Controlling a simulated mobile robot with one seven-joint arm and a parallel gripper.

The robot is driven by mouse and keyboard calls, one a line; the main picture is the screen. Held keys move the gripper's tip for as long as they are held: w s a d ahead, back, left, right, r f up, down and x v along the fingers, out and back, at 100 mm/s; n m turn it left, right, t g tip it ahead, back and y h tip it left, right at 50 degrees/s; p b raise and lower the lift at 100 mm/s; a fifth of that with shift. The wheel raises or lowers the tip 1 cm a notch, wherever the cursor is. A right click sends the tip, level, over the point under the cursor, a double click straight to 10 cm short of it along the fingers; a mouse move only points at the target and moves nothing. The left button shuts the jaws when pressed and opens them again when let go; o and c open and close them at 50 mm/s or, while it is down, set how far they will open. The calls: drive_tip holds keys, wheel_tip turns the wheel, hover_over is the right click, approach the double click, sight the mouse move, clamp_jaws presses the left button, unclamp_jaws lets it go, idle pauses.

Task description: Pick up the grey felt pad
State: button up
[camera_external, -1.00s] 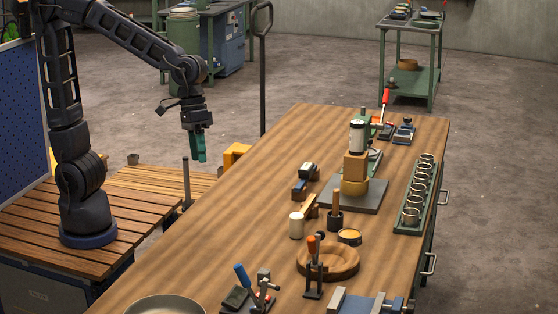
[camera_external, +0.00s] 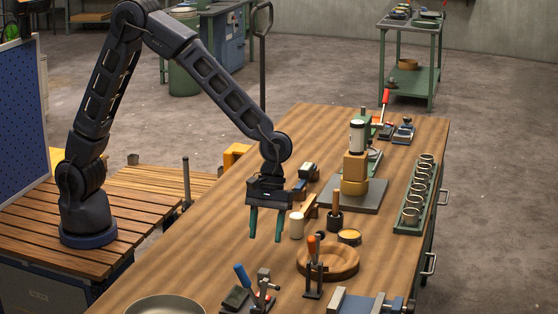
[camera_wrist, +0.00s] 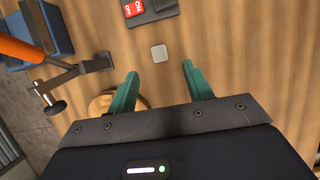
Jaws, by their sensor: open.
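A small light-grey square with rounded corners, which looks like the grey felt pad (camera_wrist: 158,53), lies flat on the wooden bench in the wrist view. It sits ahead of my gripper (camera_wrist: 158,70), roughly midway across between the fingers, with bare wood around it. My gripper is open and empty, its two green fingers wide apart. In the external view my gripper (camera_external: 266,238) points down above the bench, left of the round wooden dish. I cannot make out the pad in the external view.
The wrist view shows a red and black switch box (camera_wrist: 150,8) beyond the pad and an orange-handled clamp (camera_wrist: 25,50) at left. In the external view, a white cylinder (camera_external: 297,225), the wooden dish (camera_external: 340,262) and a blue-handled clamp (camera_external: 243,275) stand near my gripper.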

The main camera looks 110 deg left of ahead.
sight(264, 270)
drive_tip(key=x, duration=0.6)
drive_tip(key=shift+w, duration=0.2)
drive_tip(key=shift+a+x, duration=0.2)
drive_tip(key=shift+x, duration=1.15)
drive_tip(key=shift+a+x, duration=0.25)
drive_tip(key=shift+x, duration=1.1)
drive_tip(key=shift+f, duration=0.15)
drive_tip(key=c, duration=1.1)
drive_tip(key=shift+o, duration=0.2)
